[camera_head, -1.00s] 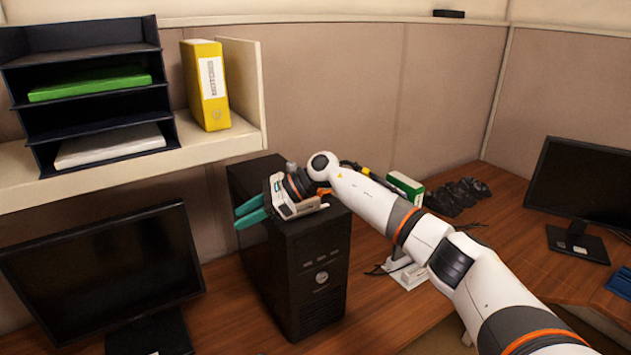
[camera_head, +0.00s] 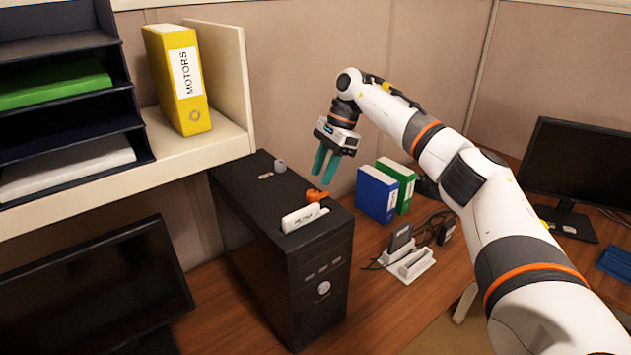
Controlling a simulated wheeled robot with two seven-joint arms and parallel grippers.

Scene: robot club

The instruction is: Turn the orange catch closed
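The orange catch (camera_head: 316,196) sits on top of the black computer tower (camera_head: 240,240), near its right edge. It is small here, and I cannot tell how far it is turned. A white labelled block (camera_head: 301,218) is just in front of it on the tower top. My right gripper (camera_head: 325,171) hangs above and slightly right of the catch, its teal fingers pointing down. The fingers are a little apart with nothing between them, and they look clear of the catch. My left gripper is out of view.
A small grey knob (camera_head: 280,165) is at the back of the tower top. Blue (camera_head: 377,194) and green (camera_head: 405,184) binders and a white dock (camera_head: 409,263) stand right of the tower. The shelf (camera_head: 205,155) with a yellow binder (camera_head: 180,80) overhangs at the left. A monitor (camera_head: 95,290) stands front left.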

